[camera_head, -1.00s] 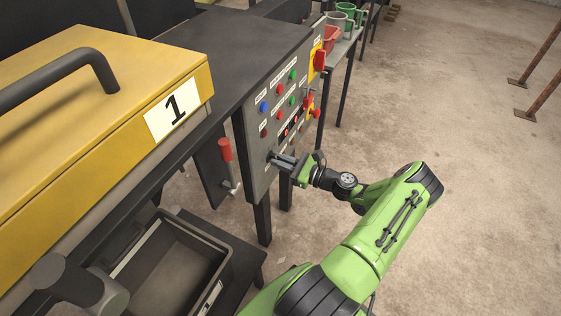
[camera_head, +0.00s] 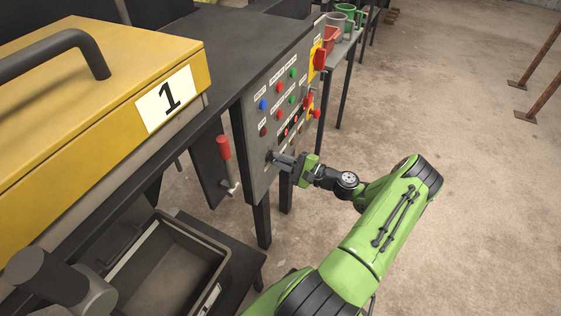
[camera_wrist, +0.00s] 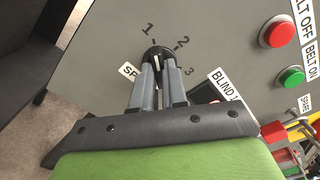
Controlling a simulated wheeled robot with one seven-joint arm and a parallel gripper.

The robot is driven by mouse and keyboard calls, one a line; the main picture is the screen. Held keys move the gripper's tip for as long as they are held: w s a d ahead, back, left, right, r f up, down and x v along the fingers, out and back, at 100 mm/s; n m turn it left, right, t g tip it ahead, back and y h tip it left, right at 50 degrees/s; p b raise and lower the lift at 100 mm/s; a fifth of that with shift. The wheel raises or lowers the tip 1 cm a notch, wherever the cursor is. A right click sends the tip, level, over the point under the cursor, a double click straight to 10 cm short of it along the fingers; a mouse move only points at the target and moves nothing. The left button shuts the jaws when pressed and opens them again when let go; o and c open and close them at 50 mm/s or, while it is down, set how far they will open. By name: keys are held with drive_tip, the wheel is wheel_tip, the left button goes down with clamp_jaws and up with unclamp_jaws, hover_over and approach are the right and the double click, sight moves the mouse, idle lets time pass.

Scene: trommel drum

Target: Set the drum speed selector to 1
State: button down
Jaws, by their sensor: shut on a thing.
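The drum speed selector (camera_wrist: 154,50) is a dark round knob on the grey control panel (camera_head: 262,188), with the marks 1, 2 and 3 around its upper and right side in the wrist view. My gripper (camera_wrist: 158,70) is shut on the knob, one finger on each side of it. In the head view my gripper (camera_head: 274,158) reaches the lower near corner of the panel from the right. The fingers cover part of the knob, and I cannot tell clearly which number its pointer faces.
A red button (camera_wrist: 279,32) and a green button (camera_wrist: 291,77) sit right of the knob. A red-handled lever (camera_head: 224,148) hangs left of the panel. A yellow housing marked 1 (camera_head: 110,105) and a grey bin (camera_head: 222,272) stand left.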

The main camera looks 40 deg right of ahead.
drive_tip(key=shift+n, duration=0.4)
drive_tip(key=c, duration=1.2)
unclamp_jaws()
drive_tip(key=shift+o, duration=0.2)
drive_tip(key=p+v, duration=0.1)
drive_tip(key=v, duration=1.4)
drive_tip(key=shift+s+p, duration=0.3)
drive_tip(key=shift+s, duration=0.1)
drive_tip(key=shift+d, duration=0.15)
